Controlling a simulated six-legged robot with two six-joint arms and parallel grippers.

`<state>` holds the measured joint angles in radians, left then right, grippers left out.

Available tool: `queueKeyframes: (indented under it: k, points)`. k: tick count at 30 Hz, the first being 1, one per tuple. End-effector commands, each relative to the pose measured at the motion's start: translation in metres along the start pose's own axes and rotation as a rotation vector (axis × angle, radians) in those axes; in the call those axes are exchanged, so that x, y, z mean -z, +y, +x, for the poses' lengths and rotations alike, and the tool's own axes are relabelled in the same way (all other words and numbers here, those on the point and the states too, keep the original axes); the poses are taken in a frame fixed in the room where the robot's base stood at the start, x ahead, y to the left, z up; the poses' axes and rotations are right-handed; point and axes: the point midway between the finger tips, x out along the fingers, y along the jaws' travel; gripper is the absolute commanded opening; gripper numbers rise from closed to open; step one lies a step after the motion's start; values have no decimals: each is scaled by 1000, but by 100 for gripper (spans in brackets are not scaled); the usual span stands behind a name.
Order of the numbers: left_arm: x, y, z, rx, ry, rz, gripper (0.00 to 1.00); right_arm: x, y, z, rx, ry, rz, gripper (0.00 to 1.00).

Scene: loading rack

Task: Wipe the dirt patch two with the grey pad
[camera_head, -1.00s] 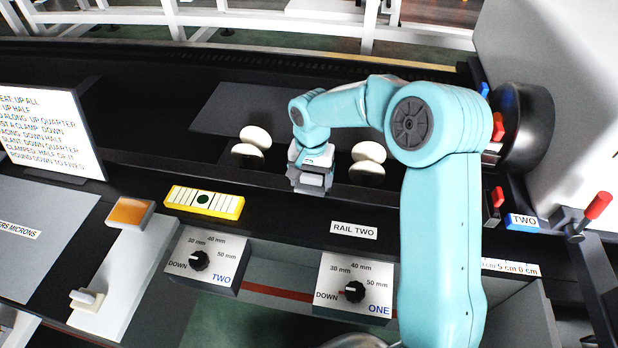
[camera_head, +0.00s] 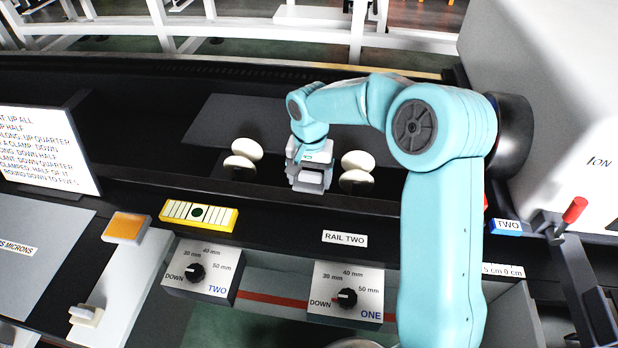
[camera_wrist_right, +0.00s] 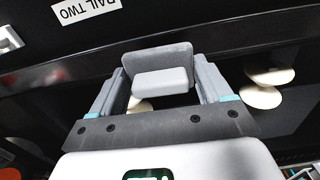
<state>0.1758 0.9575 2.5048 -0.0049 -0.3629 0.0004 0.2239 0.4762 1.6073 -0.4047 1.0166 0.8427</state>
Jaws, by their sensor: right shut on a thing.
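My right gripper (camera_head: 309,176) is shut on the grey pad (camera_head: 310,188), over the dark strip behind the RAIL TWO label (camera_head: 345,238). In the right wrist view the grey pad (camera_wrist_right: 158,58) sits between the two fingers of the gripper (camera_wrist_right: 158,88), with a lighter grey block on its near side. I cannot tell whether the pad touches the surface below. I cannot make out dirt patch two in either view; the gripper and pad may cover it. My left gripper is not in view.
Pairs of white discs stand left (camera_head: 240,164) and right (camera_head: 357,168) of the gripper, close by. In front are a yellow gauge (camera_head: 198,215) and dial boxes TWO (camera_head: 202,270) and ONE (camera_head: 346,292). A red-handled lever (camera_head: 574,211) is at the right.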

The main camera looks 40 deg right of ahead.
Motion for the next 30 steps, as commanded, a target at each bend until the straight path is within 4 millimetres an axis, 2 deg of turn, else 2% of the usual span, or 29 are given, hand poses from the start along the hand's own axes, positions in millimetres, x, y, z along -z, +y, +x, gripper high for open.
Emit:
queueKeyframes:
  k: [1,9,30]
  points:
    - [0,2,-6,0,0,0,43,0,1,-8,1,0,0,46]
    - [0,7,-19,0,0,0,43,1,6,-29,2,1,-2,46]
    - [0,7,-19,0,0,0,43,-2,11,-29,0,0,18,46]
